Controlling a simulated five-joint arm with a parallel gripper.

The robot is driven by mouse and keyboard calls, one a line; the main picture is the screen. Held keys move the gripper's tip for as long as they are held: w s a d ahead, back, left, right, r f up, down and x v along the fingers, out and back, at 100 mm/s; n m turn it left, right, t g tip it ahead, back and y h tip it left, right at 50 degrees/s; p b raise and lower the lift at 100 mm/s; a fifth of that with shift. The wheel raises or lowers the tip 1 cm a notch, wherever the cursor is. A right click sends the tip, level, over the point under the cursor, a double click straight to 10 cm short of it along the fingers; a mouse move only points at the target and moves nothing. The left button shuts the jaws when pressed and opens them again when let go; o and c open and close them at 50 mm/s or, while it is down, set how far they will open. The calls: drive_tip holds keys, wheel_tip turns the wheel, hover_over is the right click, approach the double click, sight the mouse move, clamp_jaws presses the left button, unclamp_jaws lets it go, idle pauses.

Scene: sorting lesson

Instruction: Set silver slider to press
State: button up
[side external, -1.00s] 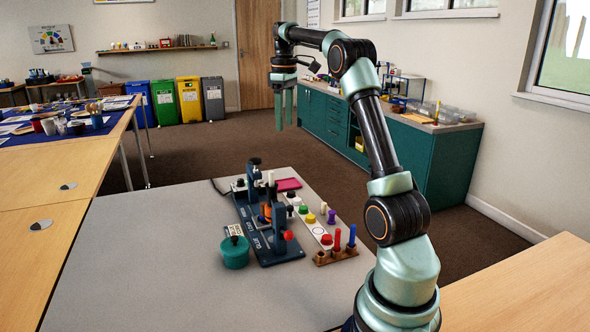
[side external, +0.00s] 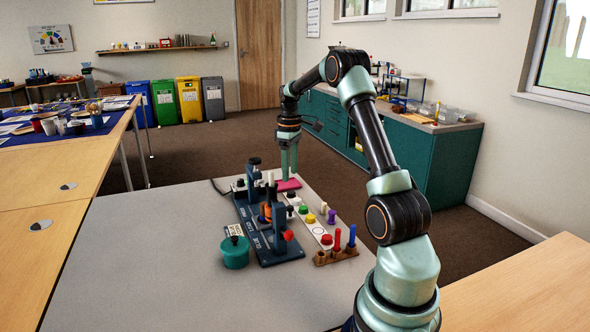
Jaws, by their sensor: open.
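A dark blue device (side external: 262,236) with lettering along its left edge stands on the grey table, with two upright posts and a red ball knob (side external: 289,235). The lettering is too small to read surely. I cannot make out a silver slider on it. My gripper (side external: 289,177) points down, open, with its fingertips just above or at the pink pad (side external: 291,185) behind the device's right side. I cannot tell whether they touch the pad. Nothing shows between the fingers.
A teal lidded pot (side external: 235,257) stands left of the device. A white strip with coloured knobs (side external: 316,231) and a wooden rack with red and blue sticks (side external: 336,256) stand on its right. The grey table (side external: 150,260) is clear at left and front.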

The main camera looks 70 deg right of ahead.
sight(290, 206)
wheel_tip(290, 206, down, 12)
drive_tip(key=shift+r, duration=0.15)
idle(0.3)
clamp_jaws()
drive_tip(key=shift+r, duration=0.1)
idle(1.3)
